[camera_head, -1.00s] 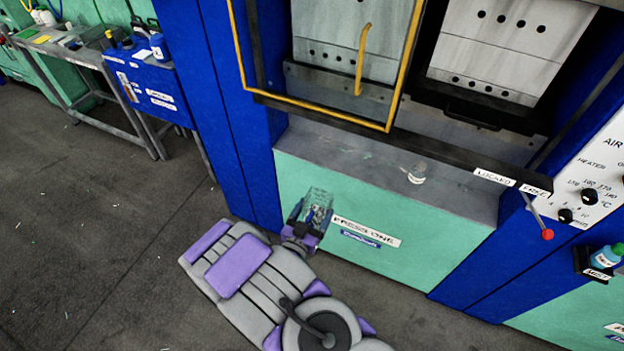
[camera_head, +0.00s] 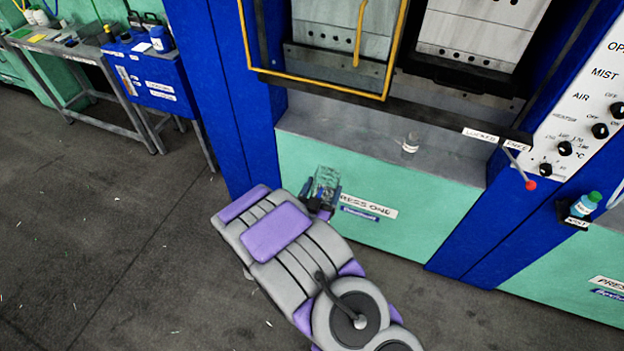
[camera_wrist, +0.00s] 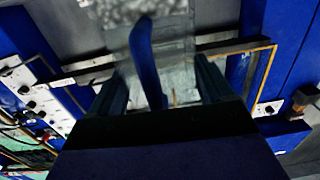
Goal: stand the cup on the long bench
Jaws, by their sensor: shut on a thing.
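My gripper (camera_head: 322,198) is shut on a clear, see-through cup (camera_head: 326,178) and holds it in the air in front of the press marked PRESS ONE. In the wrist view the cup (camera_wrist: 178,78) shows between the two dark fingers (camera_wrist: 160,90), with a blue strip in front of it. Its contents, if any, cannot be told. A long grey bench (camera_head: 86,51) stands far off at the upper left, against the green wall, well away from my gripper. Flat items and small things lie on its top.
A blue cabinet (camera_head: 150,88) with bottles on top adjoins the bench's right end. A small clear jar (camera_head: 411,143) stands on the press ledge (camera_head: 350,128). A yellow-framed guard (camera_head: 315,85) hangs above. The dark floor (camera_head: 110,220) at left is open.

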